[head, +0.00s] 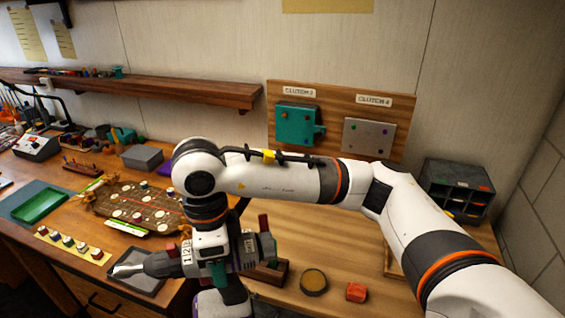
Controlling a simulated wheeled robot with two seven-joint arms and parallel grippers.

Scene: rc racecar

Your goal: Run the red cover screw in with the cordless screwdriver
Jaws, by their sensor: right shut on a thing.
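My right gripper (212,258) is at the lower middle, in front of the wooden bench, and shut on the cordless screwdriver (162,264). The screwdriver lies roughly level, with its silver tip pointing left over a dark tray; the gripper hides part of its body. The teal clutch 3 cover (296,125) is on the upright wooden board, with a small reddish spot near its top left. I cannot tell whether that spot is the red cover screw. The screwdriver tip is well away from this board. My left gripper is not in view.
A grey plate (368,137) labelled clutch 4 is on the same board (340,95). A brown racecar chassis (135,210) lies left of my arm. A green tray (40,204), a round tin (314,281), a red block (356,292) and a dark drawer organiser (457,185) stand around.

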